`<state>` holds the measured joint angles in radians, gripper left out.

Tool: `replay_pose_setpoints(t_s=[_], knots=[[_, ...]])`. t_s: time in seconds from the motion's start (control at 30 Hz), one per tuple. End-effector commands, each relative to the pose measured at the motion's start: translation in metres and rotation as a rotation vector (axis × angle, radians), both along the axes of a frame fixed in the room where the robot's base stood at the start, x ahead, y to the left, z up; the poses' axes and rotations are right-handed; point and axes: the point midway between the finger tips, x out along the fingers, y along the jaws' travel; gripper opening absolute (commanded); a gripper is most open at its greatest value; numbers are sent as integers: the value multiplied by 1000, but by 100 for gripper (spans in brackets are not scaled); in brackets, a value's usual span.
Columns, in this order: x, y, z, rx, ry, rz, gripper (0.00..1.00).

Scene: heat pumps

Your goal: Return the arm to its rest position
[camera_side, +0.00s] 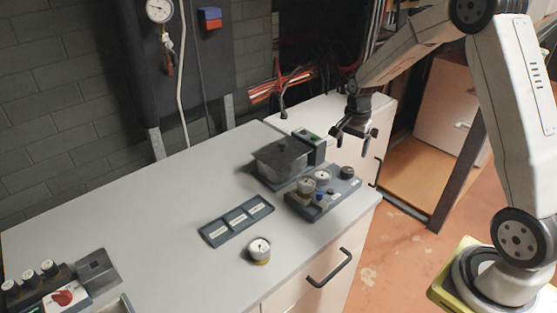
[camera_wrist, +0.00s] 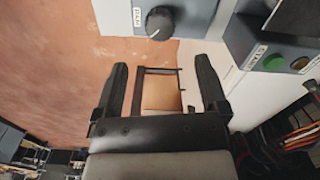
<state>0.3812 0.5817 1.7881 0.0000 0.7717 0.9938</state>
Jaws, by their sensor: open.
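My gripper (camera_side: 354,135) is open and empty in the side view. It hangs in the air above the right end of the grey worktop (camera_side: 160,210), just above and right of a gauge panel (camera_side: 325,200). In the wrist view my gripper's two dark fingers (camera_wrist: 162,90) are spread apart with nothing between them. My arm reaches in from the right, with its base on a yellow stand at the lower right.
A loose gauge (camera_side: 259,250) and a three-part label tray (camera_side: 236,220) sit on the worktop. The wrist view shows a black knob (camera_wrist: 160,22) and a green button (camera_wrist: 274,62). Mid-left worktop is clear.

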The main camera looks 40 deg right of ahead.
Motion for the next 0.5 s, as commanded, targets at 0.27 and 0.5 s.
replay_pose_setpoints(t_s=[0.27,0.5], knots=[[0,0,0,0,0,1,93],[-5,15,5,-6,-14,88,93]])
